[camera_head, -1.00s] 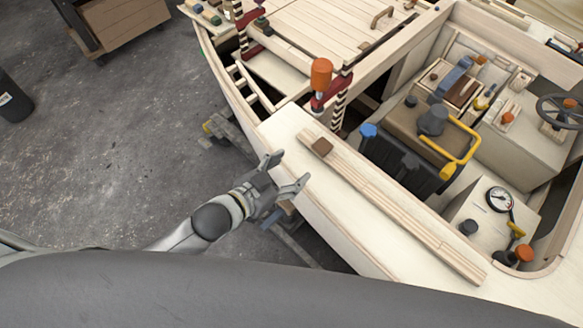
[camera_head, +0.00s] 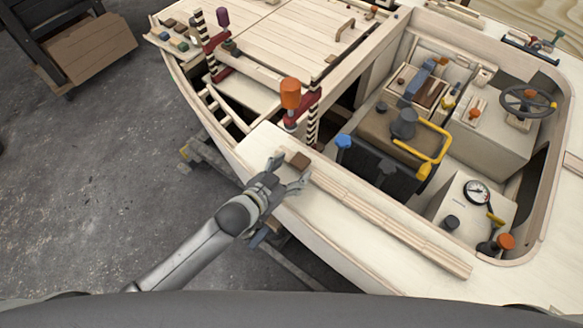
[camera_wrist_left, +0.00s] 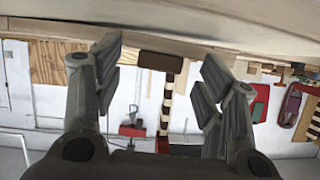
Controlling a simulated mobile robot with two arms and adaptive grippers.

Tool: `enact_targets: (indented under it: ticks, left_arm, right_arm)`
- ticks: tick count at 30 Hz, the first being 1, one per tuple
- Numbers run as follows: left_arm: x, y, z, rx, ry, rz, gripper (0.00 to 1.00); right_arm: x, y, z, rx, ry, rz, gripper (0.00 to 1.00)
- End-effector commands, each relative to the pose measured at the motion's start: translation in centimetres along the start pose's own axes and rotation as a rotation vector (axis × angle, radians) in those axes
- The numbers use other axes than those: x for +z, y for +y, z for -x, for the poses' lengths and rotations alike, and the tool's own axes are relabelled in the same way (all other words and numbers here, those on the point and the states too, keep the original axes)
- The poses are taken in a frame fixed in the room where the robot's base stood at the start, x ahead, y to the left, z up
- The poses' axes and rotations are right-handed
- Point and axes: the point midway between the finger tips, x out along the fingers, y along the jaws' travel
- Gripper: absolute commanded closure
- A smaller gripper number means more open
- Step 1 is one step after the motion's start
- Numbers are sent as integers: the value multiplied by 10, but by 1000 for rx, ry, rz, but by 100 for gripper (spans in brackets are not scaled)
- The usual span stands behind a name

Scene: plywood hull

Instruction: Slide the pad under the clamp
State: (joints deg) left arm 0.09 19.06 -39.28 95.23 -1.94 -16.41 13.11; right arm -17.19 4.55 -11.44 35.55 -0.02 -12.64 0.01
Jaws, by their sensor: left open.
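My left gripper (camera_head: 290,169) is open at the pad, a fingertip to either side. In the left wrist view the pad (camera_wrist_left: 162,60) shows between the spread fingers (camera_wrist_left: 162,62), with gaps on both sides. The clamp's striped bar (camera_wrist_left: 167,105) shows behind it. My right gripper is not seen.
The long batten (camera_head: 390,222) runs along the deck. A cockpit opening with a black box, a yellow handle (camera_head: 424,172) and a blue knob (camera_head: 343,141) lies to the right. A second clamp (camera_head: 214,55) stands farther left. Open floor lies left of the hull.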

Motion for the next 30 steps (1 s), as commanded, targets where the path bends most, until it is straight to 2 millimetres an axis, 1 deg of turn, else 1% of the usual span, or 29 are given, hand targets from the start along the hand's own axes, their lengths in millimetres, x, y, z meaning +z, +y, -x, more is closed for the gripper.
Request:
enact_targets:
  ticks: [1,4,14,25,30]
  left_arm:
    - [-1,0,-4,0,2,0,35]
    - [-1,0,-8,0,1,0,35]
    - [0,0,-10,0,1,-1,35]
    - [0,0,-10,0,1,-1,82]
    - [0,-1,-10,0,1,-1,83]
  right_arm:
    - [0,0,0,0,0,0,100]
    - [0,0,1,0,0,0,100]
    - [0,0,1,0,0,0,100]
    - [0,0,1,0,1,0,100]
    - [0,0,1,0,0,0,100]
